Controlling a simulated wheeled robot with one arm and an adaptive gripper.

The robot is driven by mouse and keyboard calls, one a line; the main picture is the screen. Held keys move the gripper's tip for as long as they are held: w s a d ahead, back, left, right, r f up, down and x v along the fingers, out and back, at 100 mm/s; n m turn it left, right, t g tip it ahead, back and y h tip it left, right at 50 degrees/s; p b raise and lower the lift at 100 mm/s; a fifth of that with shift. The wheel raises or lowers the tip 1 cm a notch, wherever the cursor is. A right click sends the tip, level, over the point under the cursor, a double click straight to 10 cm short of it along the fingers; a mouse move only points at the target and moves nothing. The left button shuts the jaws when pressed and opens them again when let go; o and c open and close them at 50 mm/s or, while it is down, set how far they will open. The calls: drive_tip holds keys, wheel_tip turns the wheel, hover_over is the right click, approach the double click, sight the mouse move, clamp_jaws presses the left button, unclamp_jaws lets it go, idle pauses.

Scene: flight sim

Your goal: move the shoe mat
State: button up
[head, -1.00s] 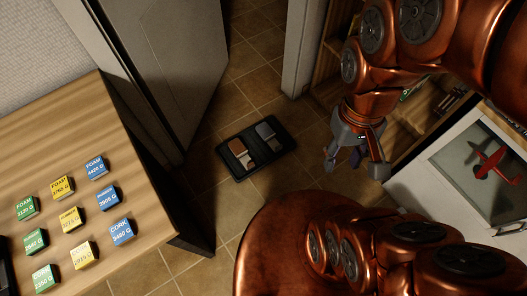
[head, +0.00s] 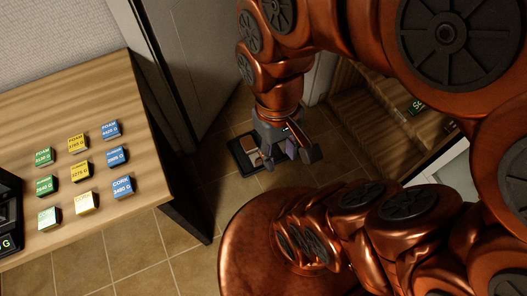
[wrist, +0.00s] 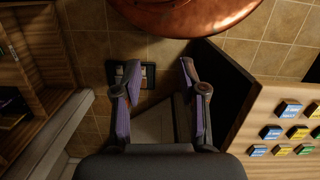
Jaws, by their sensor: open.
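The shoe mat (head: 238,155) is a dark rectangular tray on the tiled floor by the door, with brown and grey shoes on it. In the head view my gripper (head: 290,150) covers its right part. In the wrist view the mat (wrist: 151,77) shows beyond the left finger, which partly hides it. My gripper (wrist: 160,66) is open and empty, its two fingers well apart. It appears to be above the floor near the mat, not touching it; the exact height cannot be told.
A wooden table (head: 95,85) with several green, yellow and blue labelled blocks stands at left. A grey door (head: 195,60) stands behind the mat. Wooden shelving (head: 375,115) is at right. Tiled floor (head: 130,265) is clear between the table and my base.

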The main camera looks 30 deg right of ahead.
drive_tip(key=w+d+f+n+b, duration=0.2)
drive_tip(key=w+d+f+b, duration=0.1)
drive_tip(key=w+f+b, duration=0.45)
drive_tip(key=w+d+f+n+b, duration=0.2)
drive_tip(key=w+d+f+b, duration=0.15)
drive_tip(key=w+f, duration=0.6)
drive_tip(key=n+t+b, duration=0.2)
drive_tip(key=n+b, duration=1.1)
drive_tip(key=b, duration=1.5)
hover_over(276, 162)
wheel_tip(276, 162, down, 71)
drive_tip(key=shift+f, duration=0.1)
drive_tip(key=shift+f+b, duration=1.7)
drive_tip(key=shift+f, duration=2.2)
drive_tip(key=shift+c, duration=0.4)
